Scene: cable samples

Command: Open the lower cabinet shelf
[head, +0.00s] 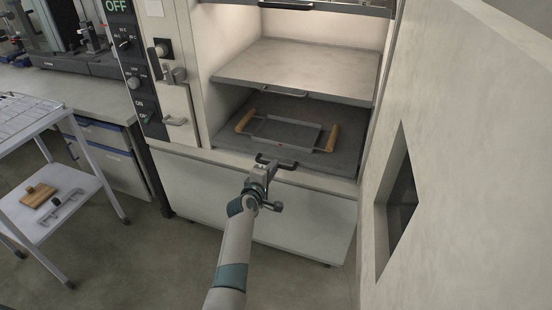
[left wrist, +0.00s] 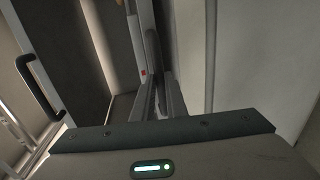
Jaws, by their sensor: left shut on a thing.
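The open cabinet holds an upper shelf (head: 310,65) and a dark lower shelf (head: 345,140). A tray (head: 285,132) with two wooden side handles lies on the lower shelf. The lower shelf has a dark front handle (head: 289,166). My left gripper (head: 268,166) is at this handle and is shut on it; the fingers partly hide the bar. My right gripper is not in view.
The upper shelf has its own handle (head: 284,92). The cabinet door (head: 455,130) with a dark window stands open at the right. A control panel (head: 135,75) is left of the opening. A cart (head: 62,205) stands at the left. The floor in front is clear.

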